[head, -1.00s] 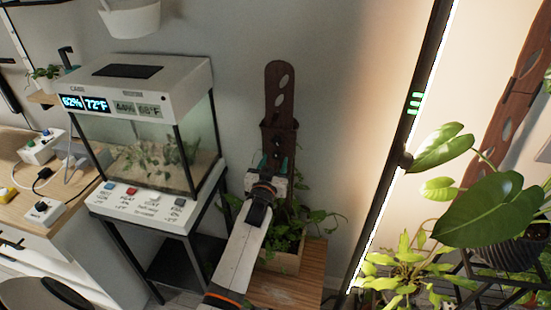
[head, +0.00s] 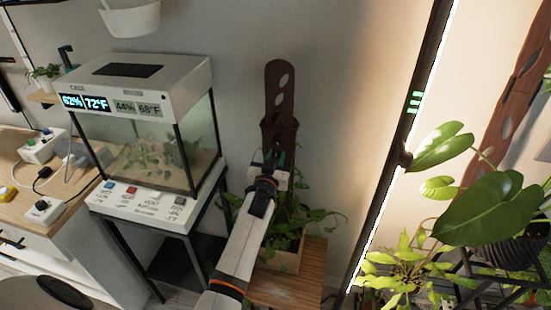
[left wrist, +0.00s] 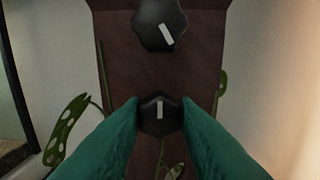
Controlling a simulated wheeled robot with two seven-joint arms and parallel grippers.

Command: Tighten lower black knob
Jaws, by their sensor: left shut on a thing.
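A dark brown wooden plant support (head: 280,95) with oval holes stands upright in a planter against the wall. In the left wrist view its brown face (left wrist: 122,65) carries two black knobs. The upper black knob (left wrist: 158,22) has a slanted white mark and is clear of my fingers. The lower black knob (left wrist: 160,115) has a nearly upright white mark. My left gripper (head: 274,158) reaches the front of the support, and its green fingertips (left wrist: 160,118) are shut on the lower knob from both sides. The knob is hidden in the head view. My right gripper is not in view.
A glass terrarium (head: 150,150) on a black-framed stand is to the left. A wooden planter (head: 287,262) with trailing leaves surrounds the support's foot. A dark pole with a lit strip (head: 398,150) and large-leaved plants (head: 480,205) are to the right.

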